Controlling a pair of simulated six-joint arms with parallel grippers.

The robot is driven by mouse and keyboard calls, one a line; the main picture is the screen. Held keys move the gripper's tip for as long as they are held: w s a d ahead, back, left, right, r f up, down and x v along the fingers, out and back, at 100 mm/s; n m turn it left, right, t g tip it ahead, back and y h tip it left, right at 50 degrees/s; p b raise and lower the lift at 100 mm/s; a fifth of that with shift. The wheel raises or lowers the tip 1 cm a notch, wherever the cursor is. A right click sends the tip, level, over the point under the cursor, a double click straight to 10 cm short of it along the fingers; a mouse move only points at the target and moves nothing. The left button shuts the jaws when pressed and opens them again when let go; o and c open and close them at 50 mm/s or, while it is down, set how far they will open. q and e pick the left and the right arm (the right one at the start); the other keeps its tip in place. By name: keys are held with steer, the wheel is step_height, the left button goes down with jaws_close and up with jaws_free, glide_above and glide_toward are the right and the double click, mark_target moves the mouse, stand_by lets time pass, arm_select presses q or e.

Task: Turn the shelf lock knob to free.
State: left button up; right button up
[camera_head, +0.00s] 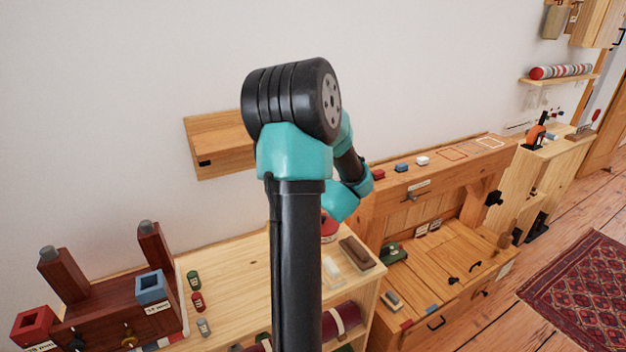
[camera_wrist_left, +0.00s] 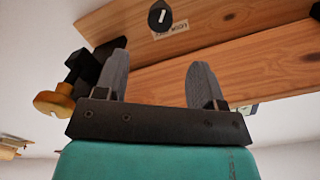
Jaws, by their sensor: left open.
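In the left wrist view, a round black knob (camera_wrist_left: 159,15) with a white line mark sits on the edge of a wooden board. A small white label (camera_wrist_left: 171,31) is just below it, too small to read surely. My left gripper (camera_wrist_left: 160,62) is open and empty, its two grey fingers pointing toward the board. The knob lies beyond the fingertips, between their lines, apart from them. In the head view my arm covers the middle, and the gripper and this knob cannot be made out. My right gripper is in neither view.
A brass knob (camera_wrist_left: 55,103) on a black fitting is left of the fingers. In the head view, a wall shelf (camera_head: 218,132) is behind my arm. A wooden desk (camera_head: 440,265) stands right; a dark red stand (camera_head: 110,300) with colored blocks is lower left.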

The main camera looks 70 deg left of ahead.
arm_select(q)
steer(key=d, duration=0.3)
steer(key=shift+w+d, duration=0.35)
steer(key=shift+d, duration=0.05)
steer(key=w+d+f+m+t+h, duration=0.35)
steer(key=w+d+f+t, duration=0.2)
steer(key=w+f, duration=0.4)
steer(key=w+d+f+m+t+h, duration=0.2)
steer(key=w+d+f+t+h, duration=0.3)
steer(key=w+f, duration=0.45)
steer(key=w+d+f+m+h, duration=0.1)
steer(key=w+d+f+h, duration=0.2)
steer(key=d+f, duration=0.35)
steer(key=w+d+f+m+h, duration=0.2)
steer(key=w+d+f, duration=0.15)
steer(key=d, duration=0.65)
steer(key=s+d+f+m+g+h, duration=0.1)
steer(key=s+d+f+g+h, duration=0.1)
steer(key=d, duration=0.6)
steer(key=s+d+f+m+g+h, duration=0.1)
steer(key=s+d+f+g+h, duration=0.1)
steer(key=d+f, duration=0.4)
steer(key=s+d+f+m+g+h, duration=0.1)
steer(key=s+d+f+g+h, duration=0.1)
steer(key=d, duration=0.8)
steer(key=s+f+h, duration=0.1)
steer(key=s+f, duration=0.1)
steer(key=s, duration=0.1)
steer(key=shift+s+g+h, duration=0.25)
steer(key=shift+g+h, duration=0.1)
